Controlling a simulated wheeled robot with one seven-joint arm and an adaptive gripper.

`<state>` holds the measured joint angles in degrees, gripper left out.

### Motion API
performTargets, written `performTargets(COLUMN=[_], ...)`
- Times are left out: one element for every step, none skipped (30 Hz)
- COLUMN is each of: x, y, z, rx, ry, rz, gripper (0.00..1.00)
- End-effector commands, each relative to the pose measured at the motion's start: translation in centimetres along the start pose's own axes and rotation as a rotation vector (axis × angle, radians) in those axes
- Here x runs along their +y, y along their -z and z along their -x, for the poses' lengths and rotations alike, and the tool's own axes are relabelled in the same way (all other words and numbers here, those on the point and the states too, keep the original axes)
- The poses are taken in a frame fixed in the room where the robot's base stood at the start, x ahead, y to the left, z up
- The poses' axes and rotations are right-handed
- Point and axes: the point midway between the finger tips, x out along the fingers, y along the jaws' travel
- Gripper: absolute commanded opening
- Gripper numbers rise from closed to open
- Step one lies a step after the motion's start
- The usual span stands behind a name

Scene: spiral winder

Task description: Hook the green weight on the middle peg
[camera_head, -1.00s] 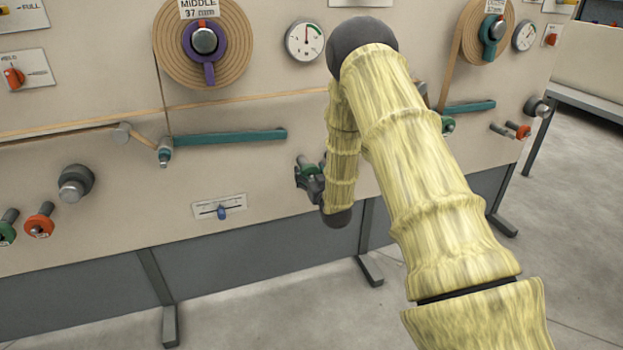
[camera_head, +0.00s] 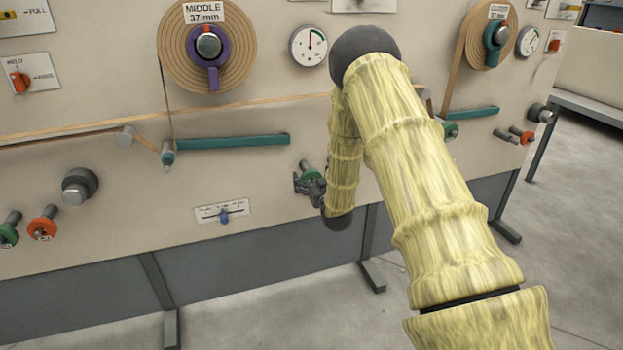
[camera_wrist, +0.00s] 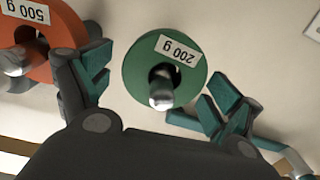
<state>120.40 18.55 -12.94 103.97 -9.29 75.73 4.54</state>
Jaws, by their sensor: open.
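The green weight (camera_head: 313,172) is a disc on the panel, right of the middle teal lever (camera_head: 235,141). In the wrist view the green weight (camera_wrist: 136,78) bears a 200 g label, and a metal peg end (camera_wrist: 162,88) shows in its central hole. My gripper (camera_head: 307,186) is open at the weight; in the wrist view my gripper (camera_wrist: 163,72) has one finger on each side of the disc, with gaps visible. A small metal peg (camera_head: 168,159) is at the left end of the lever, under the MIDDLE spool (camera_head: 170,50). It carries no weight.
An orange 500 g weight (camera_wrist: 50,42) sits close beside my left finger in the wrist view. A slider plate (camera_head: 222,211), a grey knob (camera_head: 79,185) and an orange weight (camera_head: 43,228) are on the panel. A tape (camera_head: 75,132) crosses above the lever.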

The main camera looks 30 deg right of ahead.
Motion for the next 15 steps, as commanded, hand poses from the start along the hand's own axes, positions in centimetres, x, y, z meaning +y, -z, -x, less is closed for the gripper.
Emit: performTargets(x=[0.0,0.0,0.0,0.0,0.0,0.0,0.0,0.0,0.0,0.0,0.0,0.0,0.0,0.0,0.1], y=[0.0,0.0,0.0,-0.1,-0.1,-0.1,-0.1,-0.1,0.0,0.0,-0.1,-0.1,-0.1,-0.1,-0.1], z=[0.0,0.0,0.0,0.0,0.0,0.1,0.2,0.3,0.6,0.8,1.1,1.6,2.1,2.6,3.3], rx=[0.000,0.000,0.000,-0.001,-0.001,-0.001,-0.001,-0.001,-0.001,-0.001,-0.002,-0.003,-0.002,-0.002,-0.003], ry=[0.000,0.000,0.000,0.000,0.000,0.000,0.000,0.000,0.000,0.000,0.000,-0.001,-0.001,-0.001,-0.001], rz=[0.000,0.000,0.000,0.000,0.000,0.000,0.000,0.000,0.000,0.000,-0.001,-0.001,-0.001,-0.001,-0.001], gripper=[0.92,0.92,0.92,0.92,0.92,0.92,0.92,0.92,0.92,0.92,0.92,0.92,0.92,0.92,0.92])
